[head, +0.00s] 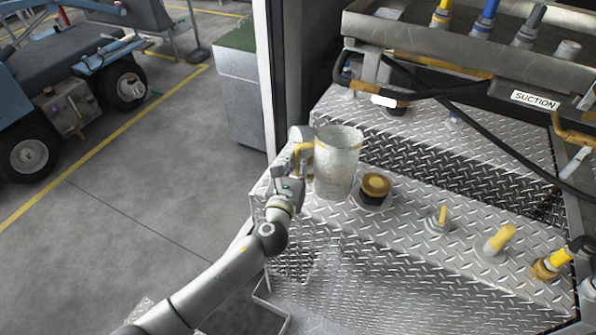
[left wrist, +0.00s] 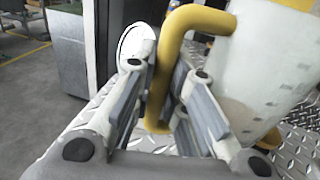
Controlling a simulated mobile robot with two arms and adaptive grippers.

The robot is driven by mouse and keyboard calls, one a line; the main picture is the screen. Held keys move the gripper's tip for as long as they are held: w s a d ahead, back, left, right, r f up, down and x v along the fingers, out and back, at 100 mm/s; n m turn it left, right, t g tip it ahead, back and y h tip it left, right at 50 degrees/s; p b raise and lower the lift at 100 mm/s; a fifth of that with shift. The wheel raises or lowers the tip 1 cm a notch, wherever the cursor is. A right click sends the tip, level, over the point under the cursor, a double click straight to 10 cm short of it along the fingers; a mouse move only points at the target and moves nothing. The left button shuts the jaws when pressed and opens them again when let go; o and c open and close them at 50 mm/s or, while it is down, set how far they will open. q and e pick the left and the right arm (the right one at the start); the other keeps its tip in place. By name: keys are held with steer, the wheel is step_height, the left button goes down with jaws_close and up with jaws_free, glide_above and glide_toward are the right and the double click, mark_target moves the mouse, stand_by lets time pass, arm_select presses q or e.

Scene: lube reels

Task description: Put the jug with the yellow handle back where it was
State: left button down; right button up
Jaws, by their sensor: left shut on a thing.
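The jug (head: 338,162) is a translucent whitish measuring jug with a yellow handle (head: 301,160). In the head view it is upright over the left end of the diamond-plate deck, left of a brown and yellow cap. I cannot tell whether its base touches the deck. My left gripper (head: 292,172) is shut on the yellow handle from the left. In the left wrist view the handle (left wrist: 165,75) passes between the two fingers, and the jug body (left wrist: 262,70) is at the right. My right gripper is not in view.
The diamond-plate deck (head: 400,225) carries a brown and yellow cap (head: 375,187) close right of the jug, and yellow-topped fittings (head: 498,240). A black hose and a SUCTION label (head: 535,100) are at upper right. A grey cabinet (head: 240,95) stands behind left. A wheeled cart is far left.

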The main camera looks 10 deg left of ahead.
mark_target(296, 174)
arm_select(q)
steer(key=shift+w+f, duration=0.4)
steer(key=shift+f+b, duration=0.5)
steer(key=shift+f, duration=1.05)
steer(key=shift+f, duration=0.15)
steer(key=c, duration=1.5)
jaws_free()
steer(key=shift+s, duration=0.1)
steer(key=s, duration=0.4)
steer(key=s+a, duration=0.1)
steer(key=s, duration=0.3)
steer(key=s+b, duration=0.1)
steer(key=s, duration=0.3)
steer(key=shift+a, duration=0.25)
steer(key=shift+w, duration=0.1)
